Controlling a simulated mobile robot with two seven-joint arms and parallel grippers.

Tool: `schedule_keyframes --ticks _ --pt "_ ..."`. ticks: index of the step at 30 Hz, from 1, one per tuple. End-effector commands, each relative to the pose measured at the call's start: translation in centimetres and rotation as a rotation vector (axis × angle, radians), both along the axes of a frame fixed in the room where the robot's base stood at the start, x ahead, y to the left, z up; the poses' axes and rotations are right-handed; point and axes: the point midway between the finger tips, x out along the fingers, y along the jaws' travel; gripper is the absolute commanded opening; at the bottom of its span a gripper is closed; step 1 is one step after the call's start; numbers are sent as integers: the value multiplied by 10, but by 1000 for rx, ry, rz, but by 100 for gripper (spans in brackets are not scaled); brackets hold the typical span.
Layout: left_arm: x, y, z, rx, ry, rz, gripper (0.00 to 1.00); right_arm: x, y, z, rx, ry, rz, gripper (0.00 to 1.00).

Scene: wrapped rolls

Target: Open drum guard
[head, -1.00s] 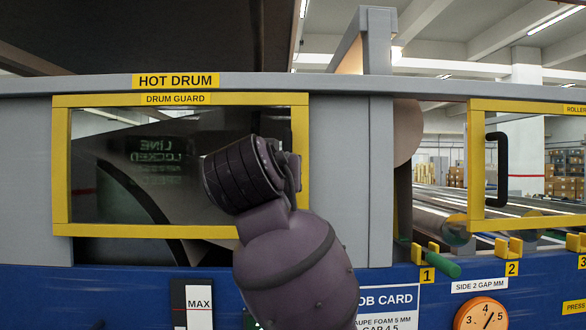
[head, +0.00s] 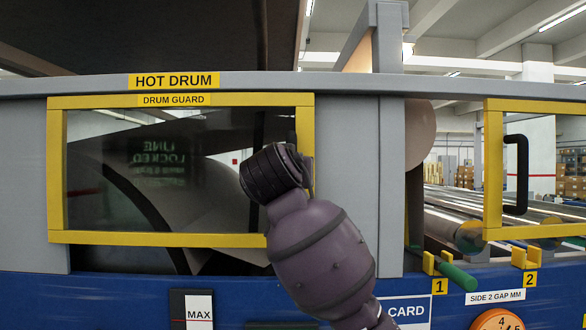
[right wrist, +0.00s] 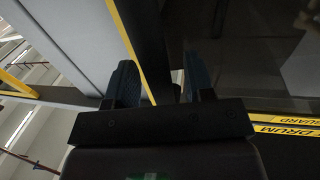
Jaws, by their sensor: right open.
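The drum guard (head: 150,239) is a yellow-framed clear panel under the HOT DRUM sign, and it looks closed. My right arm covers its lower right corner in the head view and hides the gripper there. In the right wrist view my right gripper (right wrist: 160,84) is open, with its two dark fingers apart. A dark upright bar (right wrist: 150,35), apparently the guard's handle, runs between the fingers beside the yellow frame edge (right wrist: 127,38). I cannot tell whether the fingers touch it. My left gripper is not in view.
A second yellow-framed guard (head: 493,170) with a black handle (head: 516,174) stands at the right. A green-handled peg (head: 458,276) sticks out below, near tag 1. A grey post (head: 350,190) separates the guards. The blue panel (head: 120,300) runs along the bottom.

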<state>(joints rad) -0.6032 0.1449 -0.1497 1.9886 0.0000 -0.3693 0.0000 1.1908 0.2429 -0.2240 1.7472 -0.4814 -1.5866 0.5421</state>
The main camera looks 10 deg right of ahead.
Motion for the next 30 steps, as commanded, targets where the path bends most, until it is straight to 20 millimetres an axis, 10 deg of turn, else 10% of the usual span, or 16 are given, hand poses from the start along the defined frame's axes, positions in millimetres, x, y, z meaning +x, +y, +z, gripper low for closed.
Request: schedule_keyframes --ticks 16,25,30 --pt "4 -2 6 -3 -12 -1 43 16 -7 0 0 0 0 47" --pt "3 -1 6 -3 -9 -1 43 16 -7 0 0 0 0 1" --pt "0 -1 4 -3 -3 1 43 16 -7 0 0 0 0 0"
